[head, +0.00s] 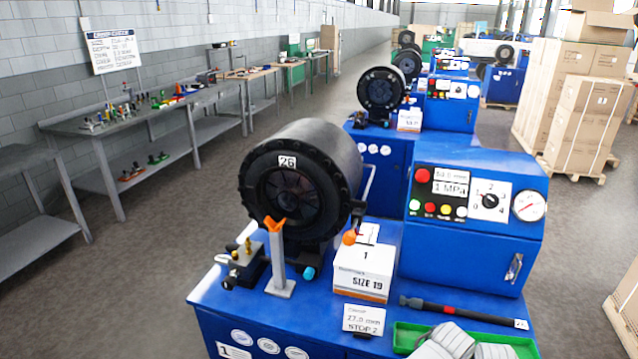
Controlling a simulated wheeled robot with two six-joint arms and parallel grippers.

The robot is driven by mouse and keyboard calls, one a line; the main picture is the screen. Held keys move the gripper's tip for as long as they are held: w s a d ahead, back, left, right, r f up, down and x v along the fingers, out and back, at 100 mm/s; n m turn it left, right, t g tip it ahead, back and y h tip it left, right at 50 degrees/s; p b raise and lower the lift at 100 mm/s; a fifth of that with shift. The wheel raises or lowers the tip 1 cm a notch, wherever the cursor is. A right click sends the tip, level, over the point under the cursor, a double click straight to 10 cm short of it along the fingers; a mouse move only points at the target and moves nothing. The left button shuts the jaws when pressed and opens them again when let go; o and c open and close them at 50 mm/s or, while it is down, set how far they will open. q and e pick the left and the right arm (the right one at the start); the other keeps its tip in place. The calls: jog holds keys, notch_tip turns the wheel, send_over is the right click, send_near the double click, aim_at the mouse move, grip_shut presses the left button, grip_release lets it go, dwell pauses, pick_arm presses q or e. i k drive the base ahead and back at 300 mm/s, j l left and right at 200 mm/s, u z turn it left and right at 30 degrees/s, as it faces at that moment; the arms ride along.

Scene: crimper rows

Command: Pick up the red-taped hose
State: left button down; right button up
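A short black hose (465,313) lies on the blue bench top of the nearest crimper, in front of the control box. It has a dark fitting at its left end and a small white tag at its right end. No other loose hose is clear on this bench. Neither of my grippers can be made out in the head view.
The hose lies just behind a green tray (402,337) holding pale grey, glove-like shapes, cut off below. Left of it are a SIZE 19 box (361,283), a STOP 2 card (364,319), a grey stand (278,262) and the crimper head (300,180). The control box (470,250) rises behind.

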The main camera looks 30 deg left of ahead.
aim_at(417, 303)
jog(key=i+j+z, duration=0.1)
jog(key=z, duration=0.25)
jog(key=j+z, duration=0.15)
jog(key=z, duration=0.25)
jog(key=i+j+z, duration=0.1)
jog(key=z, duration=0.25)
jog(key=j, duration=0.05)
